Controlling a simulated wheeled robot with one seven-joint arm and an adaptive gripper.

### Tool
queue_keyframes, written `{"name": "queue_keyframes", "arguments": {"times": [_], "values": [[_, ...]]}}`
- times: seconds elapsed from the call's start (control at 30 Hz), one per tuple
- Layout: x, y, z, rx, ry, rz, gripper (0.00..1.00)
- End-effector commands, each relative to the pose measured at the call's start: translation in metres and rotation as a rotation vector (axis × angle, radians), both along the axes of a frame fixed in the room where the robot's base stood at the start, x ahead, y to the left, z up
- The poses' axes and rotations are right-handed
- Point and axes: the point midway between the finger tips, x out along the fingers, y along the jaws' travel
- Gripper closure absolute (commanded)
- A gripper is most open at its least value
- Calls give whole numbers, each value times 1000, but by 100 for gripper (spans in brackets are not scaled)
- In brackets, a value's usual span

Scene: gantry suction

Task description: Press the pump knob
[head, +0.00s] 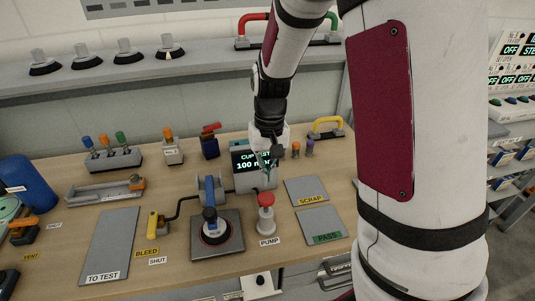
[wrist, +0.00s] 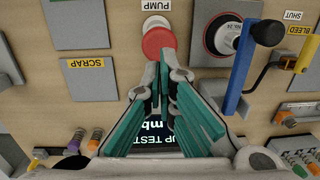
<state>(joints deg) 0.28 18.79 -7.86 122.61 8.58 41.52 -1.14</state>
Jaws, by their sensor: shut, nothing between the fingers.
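The pump knob (head: 265,199) is a red mushroom-shaped cap on a pale base, standing on the wooden bench behind the PUMP label (head: 269,242). In the wrist view the red knob (wrist: 159,43) is at the top centre, just beyond my fingertips. My gripper (head: 266,168) is shut and empty, pointing down above and behind the knob in the head view. Its teal-padded fingers (wrist: 163,62) show in the wrist view, with the tips overlapping the knob's near edge in the picture. I cannot tell whether they touch it; in the head view they look apart.
A display box (head: 241,160) stands behind the knob. A suction cup with a blue handle (head: 211,225) stands on a grey plate to the left. SCRAP (head: 306,190) and PASS (head: 321,225) pads lie to the right. A yellow BLEED lever (head: 153,225) is further left.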

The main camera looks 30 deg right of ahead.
Motion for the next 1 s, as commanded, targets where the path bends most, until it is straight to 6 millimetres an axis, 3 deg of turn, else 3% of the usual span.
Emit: {"name": "queue_keyframes", "arguments": {"times": [0.1,0.3,0.8,1.0], "values": [[3,-2,23,0,-4,0,100],[2,-3,48,0,-1,-1,100],[2,-4,55,0,1,-6,100],[-4,-10,59,-12,13,-157,100]]}}
